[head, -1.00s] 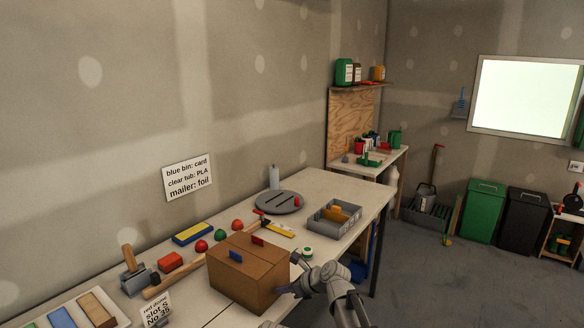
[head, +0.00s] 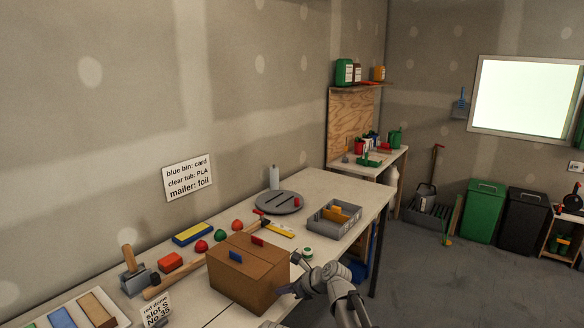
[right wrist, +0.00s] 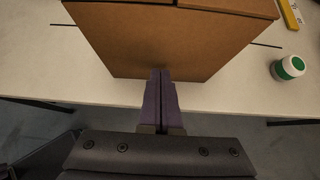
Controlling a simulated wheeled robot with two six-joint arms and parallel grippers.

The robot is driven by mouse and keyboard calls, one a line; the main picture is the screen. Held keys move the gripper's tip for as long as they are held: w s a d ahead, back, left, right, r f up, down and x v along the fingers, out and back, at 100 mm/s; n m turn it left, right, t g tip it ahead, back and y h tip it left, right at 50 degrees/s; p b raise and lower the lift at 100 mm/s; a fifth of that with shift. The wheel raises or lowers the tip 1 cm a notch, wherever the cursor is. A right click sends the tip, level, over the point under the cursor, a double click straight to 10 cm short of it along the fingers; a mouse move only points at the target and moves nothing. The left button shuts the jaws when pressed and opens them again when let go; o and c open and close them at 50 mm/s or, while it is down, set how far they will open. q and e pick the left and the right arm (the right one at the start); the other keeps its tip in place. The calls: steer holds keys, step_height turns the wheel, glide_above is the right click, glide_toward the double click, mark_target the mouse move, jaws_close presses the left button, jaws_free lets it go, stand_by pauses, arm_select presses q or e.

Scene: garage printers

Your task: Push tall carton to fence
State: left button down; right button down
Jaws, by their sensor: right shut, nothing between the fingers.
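A brown cardboard carton (head: 247,274) stands upright on the white workbench near the front edge, with a blue tab and a red tab at its top. It also fills the upper middle of the right wrist view (right wrist: 160,42). My right gripper (head: 283,291) is at the carton's right side. In the right wrist view its purple fingers (right wrist: 160,82) are closed together, with their tips at the carton's lower face; they look to be touching it or very close. Nothing is between the fingers. I cannot identify a fence for certain. My left gripper does not show.
Behind the carton lie a hammer (head: 190,268), a red block (head: 170,262), several small domes and a yellow-blue block (head: 193,234). A grey divided tray (head: 333,218) and round grey plate (head: 279,202) stand farther right.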

steer(key=v, duration=0.1)
steer(key=p+v, duration=0.1)
steer(key=v, duration=0.2)
steer(key=shift+s+d+f+p, duration=0.2)
steer(key=shift+d+f+p, duration=0.05)
steer(key=shift+f+p, duration=0.1)
steer(key=s+d+f+n+g+h, duration=0.2)
steer(key=s+d+f+n+h, duration=0.2)
steer(key=s+d+n, duration=0.55)
steer(key=s+d+f+n+g+h, duration=0.35)
steer(key=s+d+n, duration=0.35)
steer(key=s+n, duration=0.6)
steer(key=s+a+r+n+h+p, duration=0.1)
steer(key=s+a+n, duration=0.3)
steer(key=a, duration=0.7)
steer(key=shift+r+n+h+p, duration=0.35)
steer(key=shift+n+p, duration=0.1)
steer(key=shift+n, duration=0.8)
steer(key=shift+g, duration=0.25)
